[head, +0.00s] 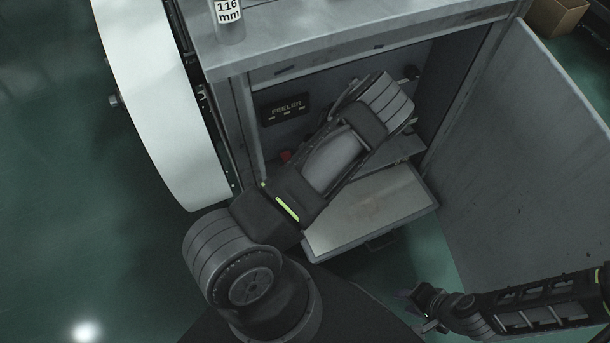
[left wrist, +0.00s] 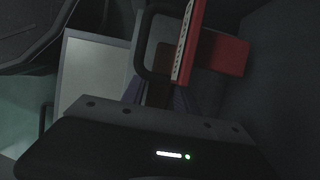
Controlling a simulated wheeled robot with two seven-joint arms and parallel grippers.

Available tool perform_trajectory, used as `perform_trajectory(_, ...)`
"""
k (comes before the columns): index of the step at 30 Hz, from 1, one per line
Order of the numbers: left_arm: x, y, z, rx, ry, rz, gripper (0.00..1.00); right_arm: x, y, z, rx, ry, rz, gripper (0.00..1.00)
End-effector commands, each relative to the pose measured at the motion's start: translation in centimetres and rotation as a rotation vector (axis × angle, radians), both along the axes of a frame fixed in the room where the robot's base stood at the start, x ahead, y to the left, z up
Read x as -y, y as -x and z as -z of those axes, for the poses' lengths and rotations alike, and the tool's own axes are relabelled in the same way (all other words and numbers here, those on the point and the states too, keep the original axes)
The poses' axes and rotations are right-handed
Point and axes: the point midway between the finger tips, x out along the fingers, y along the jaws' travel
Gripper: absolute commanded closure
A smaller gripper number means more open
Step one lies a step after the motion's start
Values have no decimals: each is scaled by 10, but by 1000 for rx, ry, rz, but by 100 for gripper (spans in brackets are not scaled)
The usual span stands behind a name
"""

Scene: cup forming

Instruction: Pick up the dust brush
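A red object (left wrist: 222,52) with a pale, speckled strip along one edge shows in the left wrist view; it may be the dust brush, but I cannot tell for sure. A small red patch (head: 286,157) shows inside the cabinet in the head view, mostly hidden by my left arm. My left arm reaches into the cabinet, and its gripper is hidden in the head view. In the left wrist view the red object is just beyond my gripper body; whether the fingers touch it is unclear. My right gripper (head: 420,309) is low at the right, outside the cabinet, with fingers apart and empty.
The grey cabinet (head: 340,45) stands open, its door (head: 530,140) swung out to the right. A pale drawer or shelf (head: 375,213) sticks out below. A dark "FEELER" box (head: 284,109) is inside at the left. A cylinder marked 116 mm (head: 229,22) stands on top.

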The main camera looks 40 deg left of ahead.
Motion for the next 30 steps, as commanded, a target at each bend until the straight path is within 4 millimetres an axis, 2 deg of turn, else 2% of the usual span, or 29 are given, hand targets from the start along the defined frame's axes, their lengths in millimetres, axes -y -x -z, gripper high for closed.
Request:
perform_trajectory(2,0,0,0,0,0,0,72,0,0,0,0,0,0,64)
perform_trajectory(12,0,0,0,0,0,0,100,0,0,0,0,0,0,64)
perform_trajectory(30,0,0,-5,-1,-1,1,100,0,0,-5,0,0,0,64)
